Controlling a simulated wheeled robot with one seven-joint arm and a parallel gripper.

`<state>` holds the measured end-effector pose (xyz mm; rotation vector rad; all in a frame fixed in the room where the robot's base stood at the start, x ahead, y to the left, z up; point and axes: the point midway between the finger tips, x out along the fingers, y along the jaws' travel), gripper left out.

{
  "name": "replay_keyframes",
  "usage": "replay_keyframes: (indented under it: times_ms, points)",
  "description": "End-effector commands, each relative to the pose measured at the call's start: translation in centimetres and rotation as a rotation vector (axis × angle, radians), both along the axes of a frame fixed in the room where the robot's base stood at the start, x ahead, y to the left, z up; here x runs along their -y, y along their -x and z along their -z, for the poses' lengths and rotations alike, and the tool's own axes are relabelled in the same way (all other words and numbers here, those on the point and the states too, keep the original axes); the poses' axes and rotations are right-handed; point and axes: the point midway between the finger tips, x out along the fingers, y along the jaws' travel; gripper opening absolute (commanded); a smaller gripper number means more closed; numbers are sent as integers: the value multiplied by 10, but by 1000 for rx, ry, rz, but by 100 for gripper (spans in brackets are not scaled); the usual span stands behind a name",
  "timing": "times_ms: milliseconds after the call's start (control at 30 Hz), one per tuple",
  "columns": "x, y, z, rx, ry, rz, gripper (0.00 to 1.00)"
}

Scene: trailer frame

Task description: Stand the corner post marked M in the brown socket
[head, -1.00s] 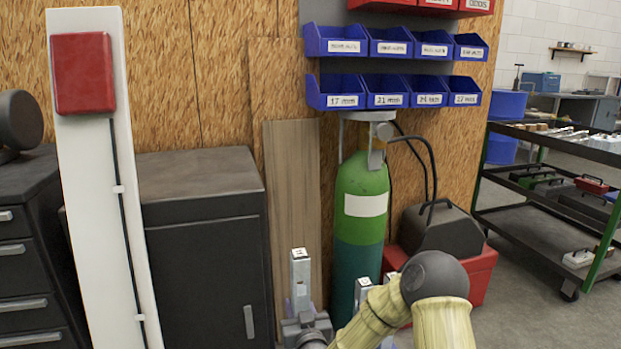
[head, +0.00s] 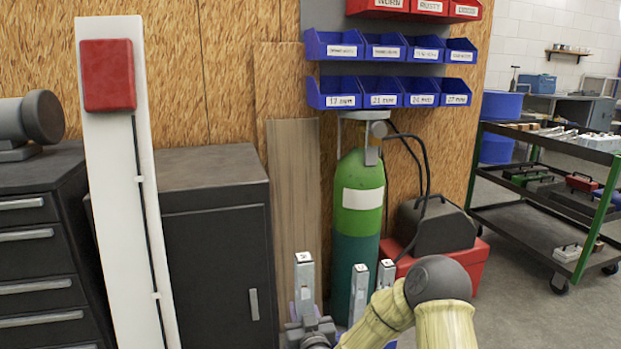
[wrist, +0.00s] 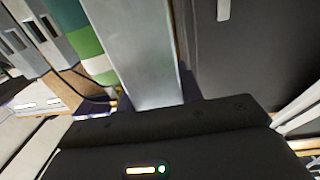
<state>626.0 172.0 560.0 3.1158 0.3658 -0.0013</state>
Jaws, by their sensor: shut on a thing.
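My gripper (head: 311,332) is at the bottom middle of the head view, shut on a grey metal post (head: 304,275). The post stands about upright, with a small dark mark on its white top that I cannot read for certain. In the wrist view the same post (wrist: 135,50) runs up from between the jaws (wrist: 150,102). Two more grey posts with marked tops, a nearer one (head: 358,290) and another (head: 385,272), stand to the right of the held one, partly hidden by my arm. I cannot make out the brown socket in either view.
A white upright with a red box (head: 108,75) stands at left, before a dark cabinet (head: 215,260). A green gas cylinder (head: 358,210) stands behind the posts, under blue bins (head: 345,92). A shelf cart (head: 540,190) is at right, with open floor before it.

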Motion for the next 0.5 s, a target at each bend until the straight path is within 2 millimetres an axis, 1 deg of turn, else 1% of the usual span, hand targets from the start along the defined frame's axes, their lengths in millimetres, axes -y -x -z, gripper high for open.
replay_keyframes:
  times_ms: [267,433,500]
  points:
    - [25,-5,12,-3,10,25,0]
    - [44,-7,24,-6,17,45,0]
    - [55,-7,30,-9,19,56,0]
